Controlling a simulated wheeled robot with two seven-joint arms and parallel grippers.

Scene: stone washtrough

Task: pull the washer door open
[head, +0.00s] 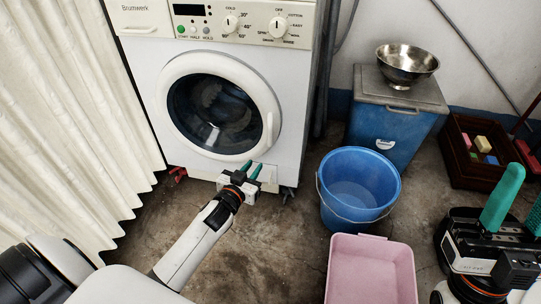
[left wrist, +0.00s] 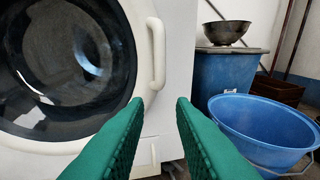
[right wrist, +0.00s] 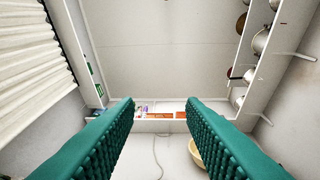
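The white washer (head: 245,50) stands against the back wall. Its round door (head: 219,105), with dark glass and a white rim, looks shut. A white upright handle (left wrist: 157,54) sits at the door's right edge. My left gripper (head: 252,168) has green fingers and is in front of the washer, below the door's lower right edge. In the left wrist view its fingers (left wrist: 160,104) are apart with nothing between them, and the handle is ahead, just above the left fingertip. My right gripper (right wrist: 160,106) is open and empty, raised at the far right of the head view, away from the washer.
A blue bucket (head: 340,205) and a pink basin (head: 372,270) stand on the floor right of my left arm. A blue bin (head: 385,135) bears a metal bowl (head: 407,62). A dark crate (head: 463,165) is farther right. A white curtain (head: 65,120) hangs at left.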

